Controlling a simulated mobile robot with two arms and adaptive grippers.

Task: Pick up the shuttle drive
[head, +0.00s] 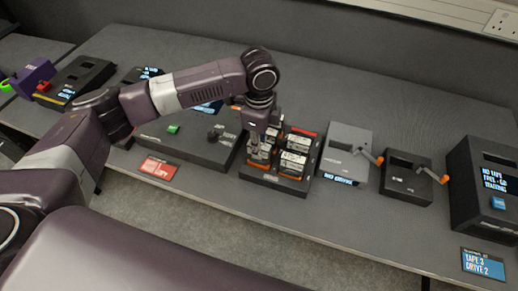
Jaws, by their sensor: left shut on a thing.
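My left gripper (260,154) points down over the left side of a low black tray (258,180). It is shut on a small grey block, which I take to be the shuttle drive; the fingers hide most of it. I cannot tell whether the block touches the tray. Similar white-labelled blocks with orange edges (292,161) stand in the tray just right of the gripper. My right gripper is not in view.
A grey console (185,147) with a green button and black knob is left of the tray. Right are two boxes with orange-handled cranks (347,150) (405,180) and a black box (490,180) with a screen. The table's back is clear.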

